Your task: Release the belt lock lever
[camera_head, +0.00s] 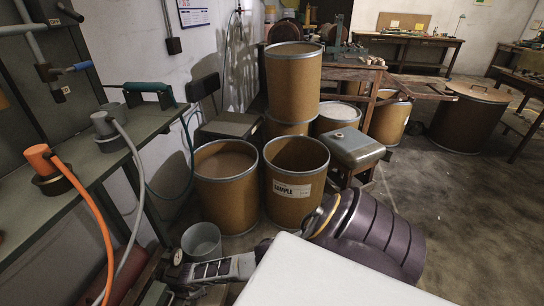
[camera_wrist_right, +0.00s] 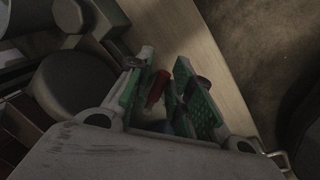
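My right gripper (camera_wrist_right: 162,68) shows in the right wrist view, its two green-padded fingers apart. A small red lever-like piece (camera_wrist_right: 156,89) lies in the gap between them, closer to the left finger in the picture. It may be the belt lock lever, but the view is dark and no label shows. I cannot tell whether a finger touches it. A bluish part (camera_wrist_right: 181,125) shows dimly below it. My left gripper is in neither view.
In the right wrist view, a pale beam (camera_wrist_right: 222,72) runs behind the fingers, and a dark round part (camera_wrist_right: 78,88) is at the left. In the head view, a bench (camera_head: 95,165) stands left, with brown drums (camera_head: 297,180) and a grey bucket (camera_head: 201,243) in the middle. Open floor is right.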

